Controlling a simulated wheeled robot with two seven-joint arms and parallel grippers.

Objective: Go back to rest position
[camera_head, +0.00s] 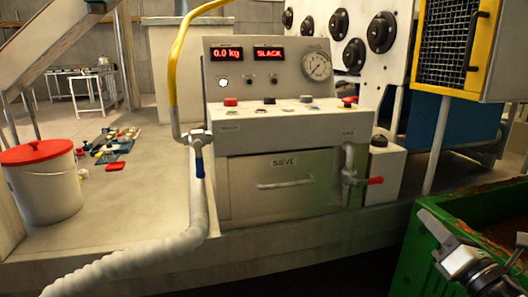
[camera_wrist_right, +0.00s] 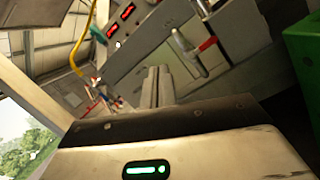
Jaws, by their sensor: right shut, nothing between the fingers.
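My right gripper (camera_head: 430,222) is at the lower right of the head view, in front of the green container. In the right wrist view its two fingers (camera_wrist_right: 158,72) stand side by side, shut with nothing between them. They point toward the grey machine and are apart from it in the head view. My left gripper is in neither view.
The grey machine (camera_head: 275,140) has a red display, a gauge (camera_head: 317,65), a closed SIEVE drawer (camera_head: 268,193) and a red-handled valve (camera_head: 372,181). A green container (camera_head: 405,270) is close to my right gripper. A white bucket (camera_head: 50,195) with a red lid stands left.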

